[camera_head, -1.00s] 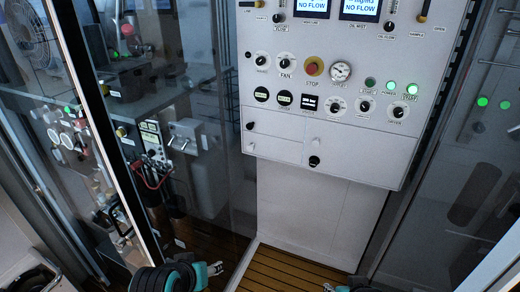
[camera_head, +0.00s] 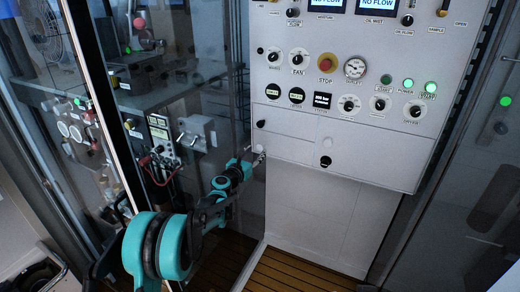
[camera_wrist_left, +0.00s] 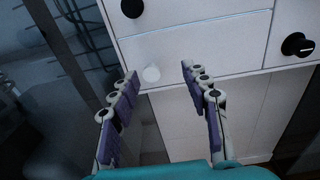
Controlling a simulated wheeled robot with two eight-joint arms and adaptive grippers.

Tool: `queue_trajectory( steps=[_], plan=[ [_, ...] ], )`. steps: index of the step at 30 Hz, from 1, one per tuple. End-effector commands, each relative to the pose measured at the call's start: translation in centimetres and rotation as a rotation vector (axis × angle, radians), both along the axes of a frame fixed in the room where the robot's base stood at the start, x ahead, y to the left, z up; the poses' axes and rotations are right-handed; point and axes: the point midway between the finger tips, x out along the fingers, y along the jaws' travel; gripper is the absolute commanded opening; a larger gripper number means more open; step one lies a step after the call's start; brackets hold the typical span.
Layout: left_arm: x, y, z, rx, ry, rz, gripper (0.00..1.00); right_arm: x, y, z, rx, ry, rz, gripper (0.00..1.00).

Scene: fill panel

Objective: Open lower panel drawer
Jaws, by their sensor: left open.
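My left gripper (camera_head: 259,156) reaches up to the lower left corner of the panel. The drawer looks closed. My right gripper does not show.
Gauges, dials and a red stop button (camera_head: 326,63) are higher on the panel. A glass wall (camera_head: 225,110) stands left of it. Below are a pale lower wall and slatted wooden floor.

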Motion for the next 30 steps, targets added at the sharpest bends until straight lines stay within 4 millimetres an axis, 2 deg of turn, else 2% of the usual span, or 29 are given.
queue_trajectory(
  steps=[1, 3, 7, 11, 21, 30],
  plan=[
    [1.0, 0.4, -1.2, -0.077, 0.012, 0.016, 0.47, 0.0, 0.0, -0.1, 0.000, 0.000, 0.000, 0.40],
    [1.9, 0.8, -2.3, -0.169, 0.026, 0.036, 0.47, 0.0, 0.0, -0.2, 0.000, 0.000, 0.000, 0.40],
    [2.8, 1.1, -3.2, -0.251, 0.039, 0.052, 0.47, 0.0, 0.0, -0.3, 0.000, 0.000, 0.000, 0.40],
    [4.1, 0.8, -3.4, -0.262, 0.040, 0.053, 0.47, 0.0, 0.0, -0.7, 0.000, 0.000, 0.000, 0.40],
    [9.1, -0.8, -3.4, -0.257, 0.040, 0.053, 0.47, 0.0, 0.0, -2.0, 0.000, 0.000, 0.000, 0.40],
    [10.1, -1.1, -3.2, -0.256, 0.039, 0.053, 0.47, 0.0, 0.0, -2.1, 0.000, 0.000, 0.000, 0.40]
  ],
)
